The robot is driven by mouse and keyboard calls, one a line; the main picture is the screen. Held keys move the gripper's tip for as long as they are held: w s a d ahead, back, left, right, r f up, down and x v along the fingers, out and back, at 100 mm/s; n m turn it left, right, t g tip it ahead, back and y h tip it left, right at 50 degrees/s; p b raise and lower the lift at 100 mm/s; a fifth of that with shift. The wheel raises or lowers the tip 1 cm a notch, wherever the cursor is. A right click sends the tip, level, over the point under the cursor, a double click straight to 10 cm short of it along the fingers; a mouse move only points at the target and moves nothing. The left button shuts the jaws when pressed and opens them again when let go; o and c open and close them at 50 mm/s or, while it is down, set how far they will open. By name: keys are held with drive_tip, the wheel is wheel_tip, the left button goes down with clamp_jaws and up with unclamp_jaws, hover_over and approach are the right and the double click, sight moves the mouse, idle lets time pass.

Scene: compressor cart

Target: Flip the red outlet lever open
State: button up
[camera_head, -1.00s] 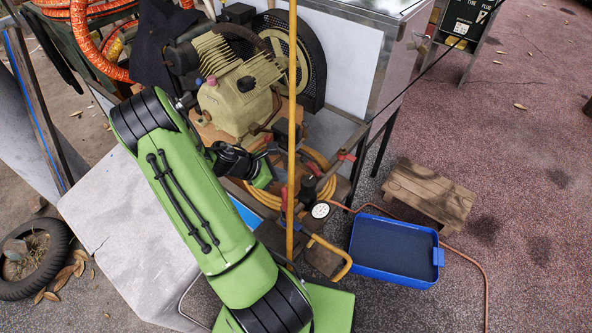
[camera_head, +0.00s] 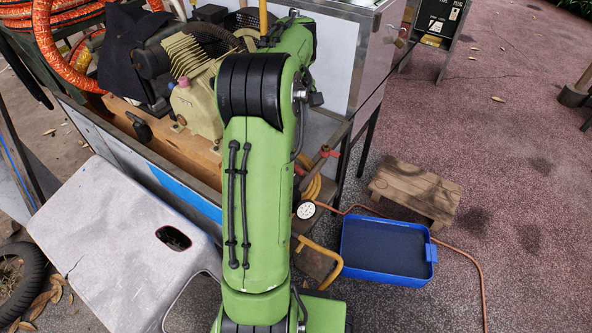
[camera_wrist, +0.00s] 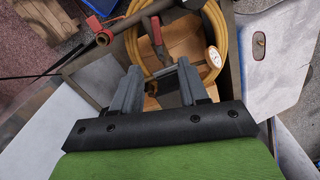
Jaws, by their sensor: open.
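Two red handles show on the dark pipework of the cart. In the wrist view, one red handle (camera_wrist: 155,32) stands just beyond my fingertips, over the wooden board, and a second red handle (camera_wrist: 94,23) is on the dark pipe at upper left. In the head view, a red handle (camera_head: 326,151) shows right of my arm and another red part (camera_head: 299,169) sits at its edge. I cannot tell which is the outlet lever. My gripper (camera_wrist: 156,72) is open and empty, apart from both handles. It is hidden behind my arm in the head view.
A round gauge (camera_head: 306,210) and a yellow hose (camera_wrist: 135,42) are close to the handles. The compressor (camera_head: 195,105) stands left of my arm. A blue tray (camera_head: 385,250), a wooden stool (camera_head: 415,190) and a grey plastic seat (camera_head: 120,230) stand around the cart.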

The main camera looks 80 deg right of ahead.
sight(297, 166)
drive_tip(key=f+b, duration=0.2)
drive_tip(key=f, duration=0.3)
drive_tip(key=f+b, duration=0.2)
drive_tip(key=f, duration=0.3)
drive_tip(key=s+f+b, duration=0.1)
drive_tip(key=f+b, duration=0.1)
drive_tip(key=f, duration=0.3)
drive_tip(key=shift+b, duration=0.35)
drive_tip(key=shift+c, duration=0.2)
clamp_jaws()
drive_tip(key=shift+d+r, duration=0.1)
